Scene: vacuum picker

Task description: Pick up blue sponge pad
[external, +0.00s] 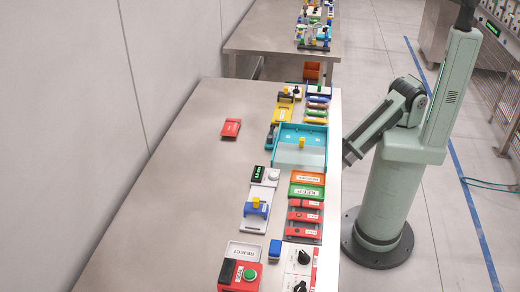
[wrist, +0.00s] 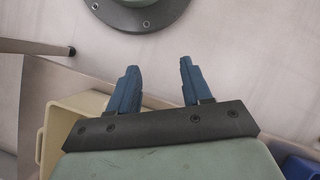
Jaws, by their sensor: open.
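A small blue block (external: 275,250), which looks like the blue sponge pad, sits near the front of the table, between the white REJECT tray and a white panel with black knobs. My gripper (wrist: 158,66) is open and empty in the wrist view, its two blue fingers apart over bare floor. In the external view, the dark end of my arm (external: 351,152) hangs by the table's right edge, well behind the blue block and apart from it; its fingers cannot be made out there. A blue thing (wrist: 301,168) shows partly at the wrist view's lower right corner; I cannot tell what it is.
A teal tray (external: 300,155) lies on the table (external: 180,175) near my arm. Red, green and orange KEEP and REJECT pieces line the right edge. A red box with a green button (external: 247,275) is at the front. The table's left side is mostly clear. A cream bin (wrist: 57,135) shows below.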

